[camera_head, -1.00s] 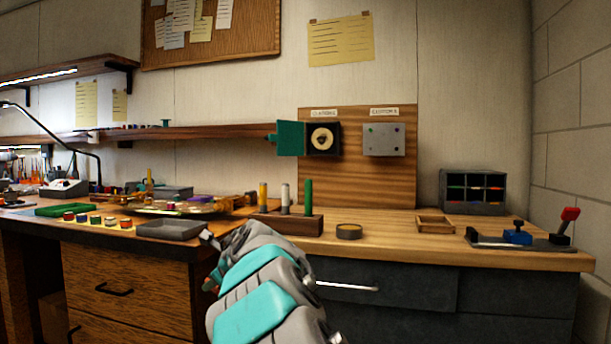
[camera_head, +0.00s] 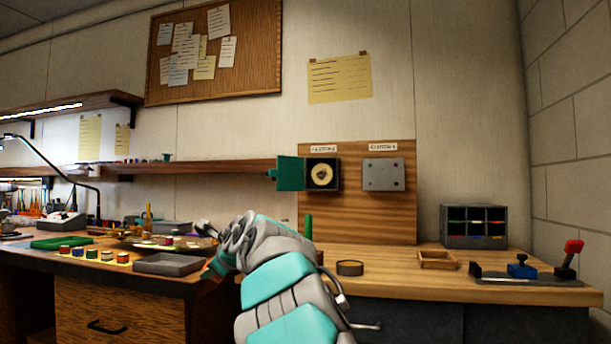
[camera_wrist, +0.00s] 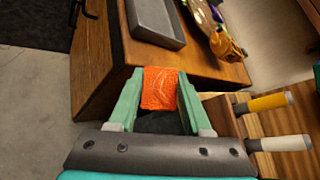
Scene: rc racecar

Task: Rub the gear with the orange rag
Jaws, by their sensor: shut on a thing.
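My gripper (camera_wrist: 158,105) is shut on the orange rag (camera_wrist: 159,88), which spans between its two green fingers in the wrist view. The rag is held beside the front corner of the wooden bench. In the head view my arm hides most of the gripper and the rag. The gear appears to be the dark piece on the pale round disc (camera_head: 322,175) inside the open box (camera_head: 336,188) on the wooden back panel. The box's green door (camera_head: 290,173) stands open to the left. My gripper is well below and left of this box, apart from it.
A grey tray (camera_head: 170,264) sits on the left bench edge, also in the wrist view (camera_wrist: 156,20). A rack with upright handles stands near my arm; its yellow handle (camera_wrist: 267,102) shows close by. A round dark tin (camera_head: 349,268) and small wooden tray (camera_head: 437,260) lie on the right bench.

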